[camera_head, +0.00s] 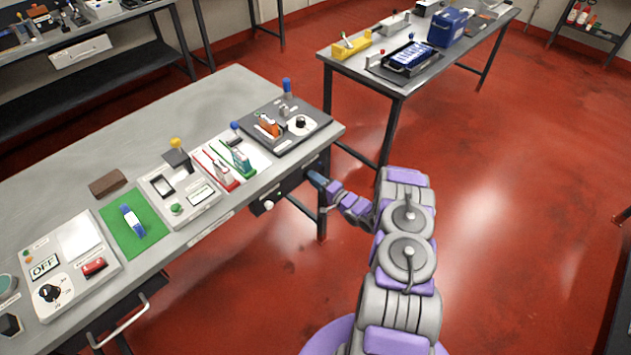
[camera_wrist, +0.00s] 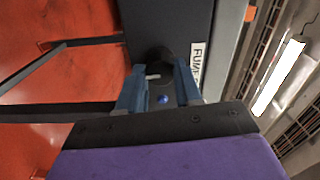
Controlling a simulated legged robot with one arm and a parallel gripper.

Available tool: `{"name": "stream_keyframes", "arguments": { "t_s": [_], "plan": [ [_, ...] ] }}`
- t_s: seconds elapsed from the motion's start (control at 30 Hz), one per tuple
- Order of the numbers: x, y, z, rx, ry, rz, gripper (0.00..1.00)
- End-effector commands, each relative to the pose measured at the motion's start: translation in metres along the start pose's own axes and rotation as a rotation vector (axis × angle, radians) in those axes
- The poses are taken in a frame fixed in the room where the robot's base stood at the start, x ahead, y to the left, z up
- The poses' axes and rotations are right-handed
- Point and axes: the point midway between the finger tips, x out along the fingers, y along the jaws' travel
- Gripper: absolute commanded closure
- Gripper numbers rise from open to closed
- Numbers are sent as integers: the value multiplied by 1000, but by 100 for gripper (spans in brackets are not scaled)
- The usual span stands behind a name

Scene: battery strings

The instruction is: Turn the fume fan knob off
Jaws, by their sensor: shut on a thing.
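The fume fan knob (camera_wrist: 158,66) is a dark round knob with a short white mark. It sits between my two blue fingers in the wrist view, on a dark grey panel (camera_wrist: 165,20) beside a white label (camera_wrist: 196,65) reading "FUME", partly hidden. My gripper (camera_wrist: 160,82) is shut on the knob, one finger on each side. In the head view my gripper (camera_head: 317,178) reaches the front face under the workbench's near right corner. There the knob itself is hidden by my gripper.
The grey workbench (camera_head: 215,105) carries several switch panels and a green mat (camera_head: 151,222). A dark box with a light round knob (camera_head: 268,206) hangs under its edge, left of my gripper. A second table (camera_head: 396,86) stands behind. Red floor is clear at right.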

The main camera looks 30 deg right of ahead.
Motion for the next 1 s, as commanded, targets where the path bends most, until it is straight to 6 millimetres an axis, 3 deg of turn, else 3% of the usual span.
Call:
{"name": "stream_keyframes", "arguments": {
  "t_s": [0.3,0.83,0.87,1.0],
  "plan": [
    [-1,0,-5,116,10,0,96],
    [-1,1,-4,140,10,2,96],
    [-1,1,-4,140,10,2,65],
    [-1,1,-3,140,7,2,51]
  ]
}}
